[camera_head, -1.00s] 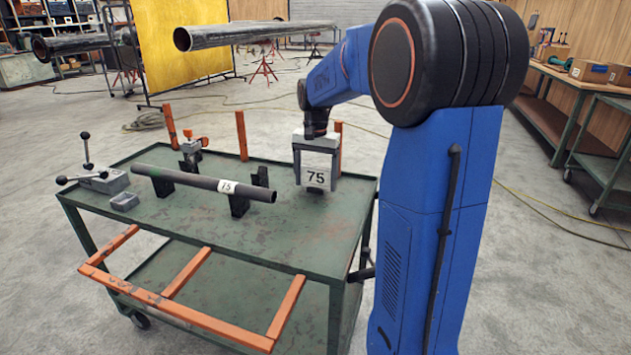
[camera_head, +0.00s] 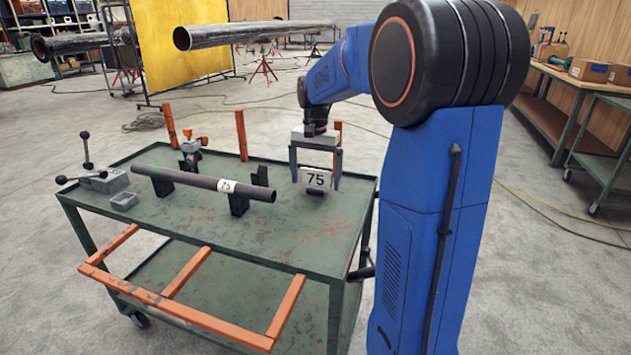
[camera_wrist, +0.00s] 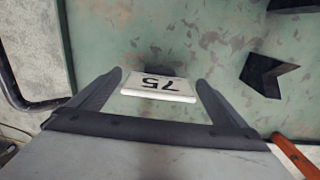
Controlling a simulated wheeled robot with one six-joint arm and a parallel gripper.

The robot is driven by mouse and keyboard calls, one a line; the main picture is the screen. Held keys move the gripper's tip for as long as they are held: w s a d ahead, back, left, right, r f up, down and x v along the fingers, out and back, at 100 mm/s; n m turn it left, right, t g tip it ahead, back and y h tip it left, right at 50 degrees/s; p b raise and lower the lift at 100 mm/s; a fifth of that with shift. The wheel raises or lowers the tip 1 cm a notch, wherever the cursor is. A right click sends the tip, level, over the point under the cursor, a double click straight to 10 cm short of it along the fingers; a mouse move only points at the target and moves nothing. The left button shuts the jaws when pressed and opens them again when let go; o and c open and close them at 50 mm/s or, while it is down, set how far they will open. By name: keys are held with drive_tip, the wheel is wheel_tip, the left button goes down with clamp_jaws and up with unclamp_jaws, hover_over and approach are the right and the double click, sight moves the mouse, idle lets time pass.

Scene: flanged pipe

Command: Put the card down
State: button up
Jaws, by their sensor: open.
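The card (camera_head: 316,179) is white with a black 75 and stands tilted on the right part of the green cart top, in a dark base. My gripper (camera_head: 315,184) is open above it, with one finger to each side of the card. In the wrist view the card (camera_wrist: 159,86) shows between the two spread fingers of my gripper (camera_wrist: 160,84), with gaps on both sides. The underside of the card is hidden in the wrist view.
A grey pipe (camera_head: 205,183) marked 75 rests on black V-supports (camera_head: 239,204) left of the card. A lever-topped grey block (camera_head: 103,181) and a small grey tray (camera_head: 124,201) sit at the cart's left. Orange posts (camera_head: 241,136) rise at the back edge. The front right cart top (camera_head: 310,240) is clear.

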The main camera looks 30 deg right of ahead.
sight(316, 189)
wheel_tip(316, 189, up, 11)
idle(0.4)
idle(0.4)
